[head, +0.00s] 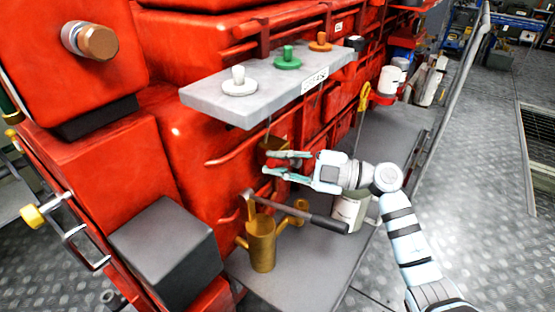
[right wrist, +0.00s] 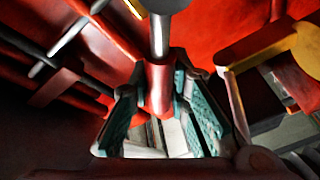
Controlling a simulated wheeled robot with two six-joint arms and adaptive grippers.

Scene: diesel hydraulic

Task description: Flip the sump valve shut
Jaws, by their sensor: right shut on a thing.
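My right gripper (head: 268,163) is below the grey shelf, above a brass cylinder fitting (head: 262,243) with a long dark lever (head: 318,219). In the right wrist view its teal-padded fingers (right wrist: 157,105) are closed around the end of a red-sleeved metal rod (right wrist: 157,80). A brass block (head: 272,146) is just behind the fingertips. No readable label shows which fitting is the sump valve. My left gripper is out of view.
The grey shelf (head: 225,105) overhangs the gripper and carries white (head: 239,82), green (head: 287,58) and orange (head: 320,42) knobs. A dark box (head: 167,250) stands at lower left. A pale canister (head: 348,208) stands beneath my right arm. The floor at right is open.

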